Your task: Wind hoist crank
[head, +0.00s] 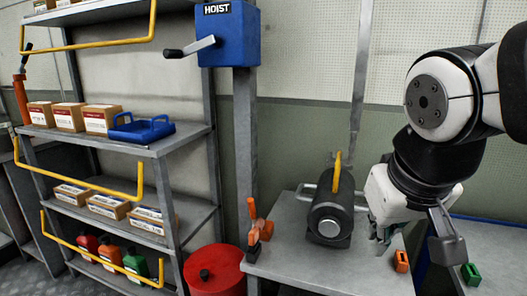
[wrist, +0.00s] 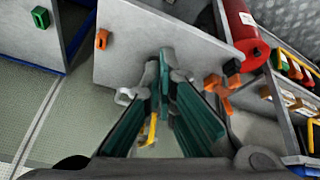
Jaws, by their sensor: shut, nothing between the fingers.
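The hoist is a blue box (head: 236,42) labelled HOIST, fixed on a grey post at the upper middle of the head view. Its crank (head: 203,45) has a silver arm pointing left and slightly down from the box, ending in a black grip (head: 173,53). My gripper (head: 382,238) is at the right, well below and to the right of the crank, low over the grey bench beside a dark cylindrical unit. In the wrist view its teal-padded fingers (wrist: 171,70) are shut and empty. I cannot make out the crank in the wrist view.
The dark cylindrical unit (head: 331,210) with a yellow lever stands on the bench (head: 330,275), near an orange-handled tool (head: 254,221). A shelf rack (head: 150,150) with boxes and yellow rails stands left. A red drum (head: 215,272) sits below the hoist. Space before the crank looks clear.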

